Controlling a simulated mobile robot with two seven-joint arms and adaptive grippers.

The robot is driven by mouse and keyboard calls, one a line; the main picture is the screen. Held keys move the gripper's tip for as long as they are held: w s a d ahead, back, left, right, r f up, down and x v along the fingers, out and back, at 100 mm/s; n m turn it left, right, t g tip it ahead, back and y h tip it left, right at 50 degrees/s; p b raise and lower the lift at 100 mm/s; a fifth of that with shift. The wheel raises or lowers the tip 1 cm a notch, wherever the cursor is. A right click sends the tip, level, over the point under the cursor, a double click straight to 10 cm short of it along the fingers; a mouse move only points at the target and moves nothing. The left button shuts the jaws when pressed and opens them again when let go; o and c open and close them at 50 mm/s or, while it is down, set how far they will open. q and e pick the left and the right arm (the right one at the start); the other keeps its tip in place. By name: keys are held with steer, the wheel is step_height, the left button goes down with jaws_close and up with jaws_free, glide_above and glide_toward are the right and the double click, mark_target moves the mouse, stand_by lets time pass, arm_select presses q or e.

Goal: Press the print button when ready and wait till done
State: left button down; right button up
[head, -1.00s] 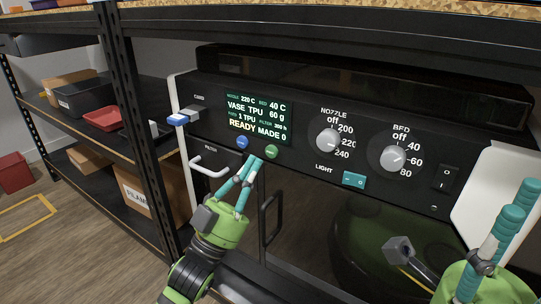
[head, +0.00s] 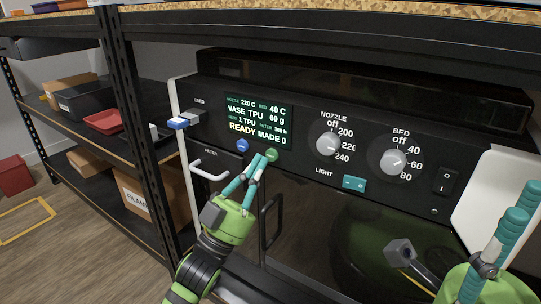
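The printer's black front panel (head: 300,168) carries a screen (head: 257,121) reading VASE TPU 60 g, READY, MADE 0, with nozzle 220 C and bed 40 C. Below the screen are a blue button (head: 242,145) and a green button (head: 271,154). My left gripper (head: 262,160) has its teal fingertips close together at the green button, overlapping its lower left edge. I cannot tell whether they touch it. Nothing shows between the fingers. My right gripper (head: 508,226) is at the right edge, partly cut off, with its fingers close together and away from the panel.
The nozzle knob (head: 328,144), bed knob (head: 393,161), teal light switch (head: 354,184) and power switch (head: 444,182) sit right of the screen. A card (head: 178,124) sticks out at the left. A filter handle (head: 210,170) is below it. Shelving with boxes stands left.

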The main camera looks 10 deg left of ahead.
arm_select(q)
steer(key=shift+w, duration=0.1)
stand_by(0.7)
steer(key=shift+w+d, duration=0.15)
steer(key=shift+w, duration=0.15)
steer(key=shift+w+d, duration=0.1)
steer(key=shift+w, duration=0.2)
stand_by(0.6)
steer(key=shift+s, duration=0.15)
steer(key=shift+s+a+p, duration=0.25)
steer(key=shift+s+p, duration=0.3)
stand_by(0.3)
steer(key=s, duration=0.1)
steer(key=s+a+p, duration=0.1)
steer(key=s, duration=0.2)
steer(key=shift+s+a+p, duration=0.35)
steer(key=shift+s+p, duration=0.05)
